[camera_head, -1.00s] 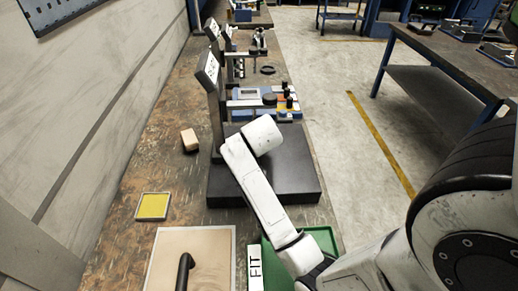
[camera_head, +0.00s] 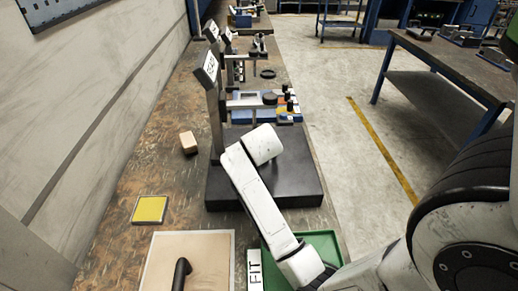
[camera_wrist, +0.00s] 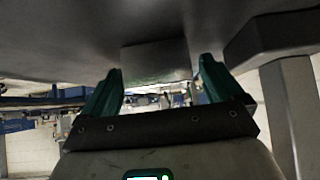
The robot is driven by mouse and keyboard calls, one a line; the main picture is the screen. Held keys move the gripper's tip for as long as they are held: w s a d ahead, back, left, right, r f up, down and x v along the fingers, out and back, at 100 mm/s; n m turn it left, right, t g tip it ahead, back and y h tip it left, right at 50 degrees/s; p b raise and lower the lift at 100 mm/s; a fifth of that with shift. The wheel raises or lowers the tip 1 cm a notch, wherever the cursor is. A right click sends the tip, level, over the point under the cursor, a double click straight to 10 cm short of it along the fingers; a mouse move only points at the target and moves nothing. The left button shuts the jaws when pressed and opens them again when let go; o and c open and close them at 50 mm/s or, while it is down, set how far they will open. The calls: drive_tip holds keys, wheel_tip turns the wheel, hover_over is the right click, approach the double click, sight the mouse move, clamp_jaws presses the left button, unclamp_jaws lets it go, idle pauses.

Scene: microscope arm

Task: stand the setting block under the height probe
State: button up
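In the wrist view a plain grey block (camera_wrist: 155,60), which looks like the setting block, is between the fingers against a dark grey surface at the top of the picture. My gripper (camera_wrist: 161,66) has its green fingers spread on either side of the block, with a narrow gap visible at the right finger. In the head view the dark measuring plate (camera_head: 288,180) carries the gauge stand, with its column (camera_head: 215,125) and tilted display (camera_head: 207,68). My arm hides the gripper, the block and the probe tip there.
A small tan block (camera_head: 188,142) and a yellow pad (camera_head: 150,209) lie left of the plate. A green tray (camera_head: 322,246) with a FIT label (camera_head: 255,270) is in front. More gauges stand behind.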

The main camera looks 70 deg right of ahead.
drive_tip(key=shift+r, duration=0.2)
drive_tip(key=v, duration=1.1)
drive_tip(key=shift+a+r, duration=0.25)
drive_tip(key=shift+a, duration=0.1)
